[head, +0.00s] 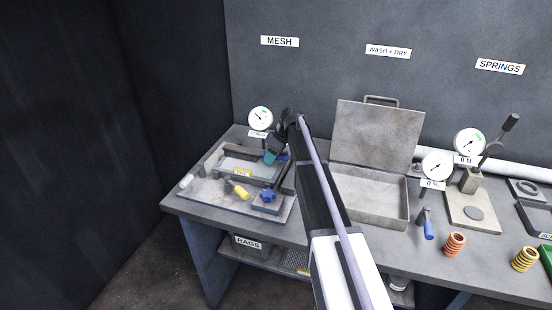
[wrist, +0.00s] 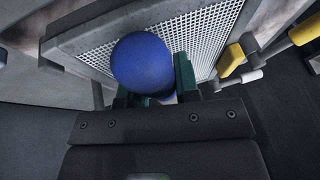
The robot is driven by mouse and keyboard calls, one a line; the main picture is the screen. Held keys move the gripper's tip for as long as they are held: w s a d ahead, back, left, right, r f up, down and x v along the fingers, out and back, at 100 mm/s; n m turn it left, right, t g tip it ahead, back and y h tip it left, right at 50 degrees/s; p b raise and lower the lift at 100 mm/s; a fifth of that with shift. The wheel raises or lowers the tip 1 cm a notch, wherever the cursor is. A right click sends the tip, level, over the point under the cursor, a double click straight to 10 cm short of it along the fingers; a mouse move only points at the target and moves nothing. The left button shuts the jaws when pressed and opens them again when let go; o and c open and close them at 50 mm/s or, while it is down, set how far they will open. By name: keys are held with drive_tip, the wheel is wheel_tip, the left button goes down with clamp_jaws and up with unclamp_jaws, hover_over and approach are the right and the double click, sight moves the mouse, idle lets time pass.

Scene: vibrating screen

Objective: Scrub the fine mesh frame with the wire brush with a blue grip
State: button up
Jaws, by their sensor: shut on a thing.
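My gripper (head: 272,157) is over the left part of the bench, with its teal fingers closed around a blue grip (wrist: 142,62). Its rounded blue end faces the wrist camera; I take this to be the wire brush, but its bristles are hidden. A mesh frame (head: 238,167) lies on the pale fixture board below the MESH sign. In the wrist view the white mesh (wrist: 205,35) lies right behind the blue grip. Whether the bristles touch the mesh cannot be told.
A yellow-handled tool (head: 238,191) and a blue knob (head: 268,196) sit at the fixture's front. A dial gauge (head: 261,118) stands behind it. An open metal case (head: 372,205) is to the right, then a blue-handled tool (head: 428,229) and springs (head: 454,245).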

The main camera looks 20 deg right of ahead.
drive_tip(key=shift+w+a, duration=0.15)
wheel_tip(320, 180, up, 5)
drive_tip(key=p, duration=0.5)
drive_tip(key=shift+r, duration=0.2)
drive_tip(key=shift+f, duration=0.15)
